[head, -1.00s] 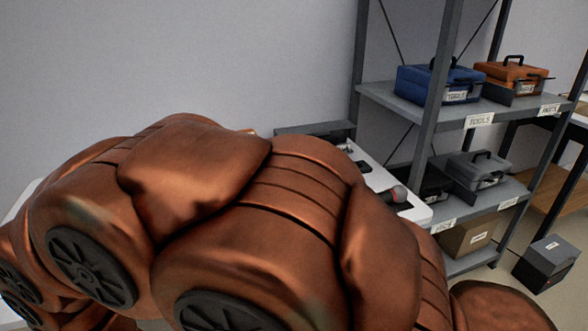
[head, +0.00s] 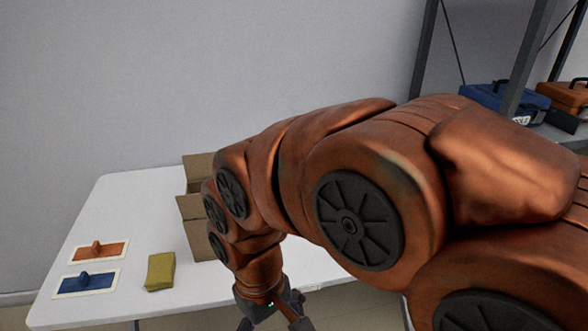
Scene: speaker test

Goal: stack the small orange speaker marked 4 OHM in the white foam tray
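No small orange speaker marked 4 OHM and no white foam tray can be made out in the head view. My gripper (head: 272,318) is at the bottom edge, in front of the white table's near side. Its fingertips are cut off by the frame, so I cannot tell whether it is open or shut or holds anything. My copper arm covers the right half of the view and hides part of the table.
A white table (head: 135,205) stands against the wall. On it are an open cardboard box (head: 192,207), partly behind my arm, a yellow block (head: 160,271), and orange (head: 99,251) and blue (head: 87,282) flat pieces with knobs. Shelving with a blue toolbox (head: 490,95) stands right.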

